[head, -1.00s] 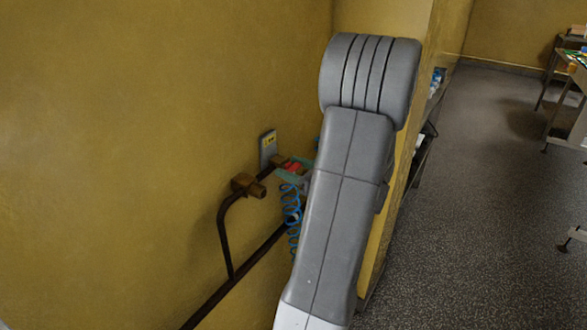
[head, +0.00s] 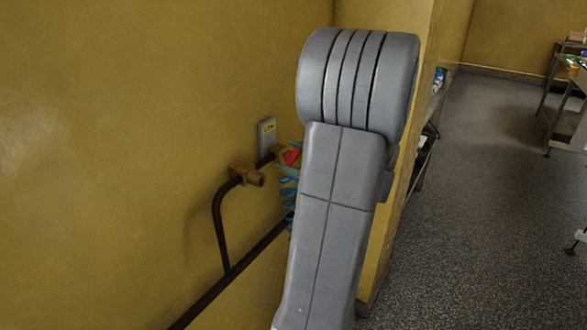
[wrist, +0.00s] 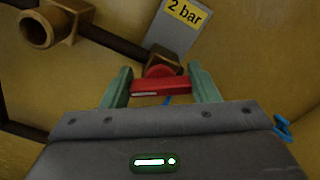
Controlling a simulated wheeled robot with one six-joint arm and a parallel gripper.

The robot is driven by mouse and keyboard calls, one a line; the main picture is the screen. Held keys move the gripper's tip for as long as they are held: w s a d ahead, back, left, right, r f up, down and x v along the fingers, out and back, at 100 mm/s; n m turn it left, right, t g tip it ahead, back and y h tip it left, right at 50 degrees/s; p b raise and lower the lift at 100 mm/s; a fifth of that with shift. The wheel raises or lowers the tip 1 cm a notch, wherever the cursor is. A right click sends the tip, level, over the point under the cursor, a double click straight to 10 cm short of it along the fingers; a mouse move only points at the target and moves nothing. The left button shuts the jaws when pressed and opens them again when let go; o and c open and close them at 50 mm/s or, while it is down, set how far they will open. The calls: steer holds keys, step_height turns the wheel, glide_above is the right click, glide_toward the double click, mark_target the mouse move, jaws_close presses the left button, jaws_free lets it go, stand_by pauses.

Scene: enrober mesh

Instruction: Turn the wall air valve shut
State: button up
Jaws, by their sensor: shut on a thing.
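The air valve is a brass body (wrist: 164,58) on a dark pipe at the yellow wall, with a red handle (wrist: 160,87). In the wrist view my gripper (wrist: 159,73) has its two green fingers on either side of the red handle, shut on it. The handle lies roughly level across that view, between the fingers. In the head view the red handle (head: 291,156) looks tilted beside the brass fitting, and my grey arm hides most of the gripper.
A grey "2 bar" plate (wrist: 186,20) is on the wall just above the valve. An open brass pipe end (wrist: 42,29) sticks out to the left. A blue coiled hose (head: 288,192) hangs below, partly behind my arm. Open floor lies at right.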

steer(key=n+b, duration=0.2)
steer(key=b, duration=0.1)
steer(key=n+b, duration=0.2)
steer(key=n, duration=0.1)
steer(key=f+n+b, duration=0.1)
steer(key=n+b, duration=0.1)
steer(key=b, duration=0.1)
steer(key=shift+s+b, duration=0.1)
steer(key=shift+b, duration=0.25)
steer(key=n+b, duration=0.2)
steer(key=shift+n+b, duration=0.3)
steer(key=shift+r+n+b, duration=0.15)
steer(key=shift+n+b, duration=0.65)
steer(key=shift+b, duration=0.15)
steer(key=shift+r, duration=0.1)
steer(key=shift+n, duration=0.3)
steer(key=o, duration=1)
steer(key=p+v, duration=0.1)
steer(key=v, duration=1.2)
steer(key=shift+s+d, duration=0.25)
steer(key=shift+d, duration=0.05)
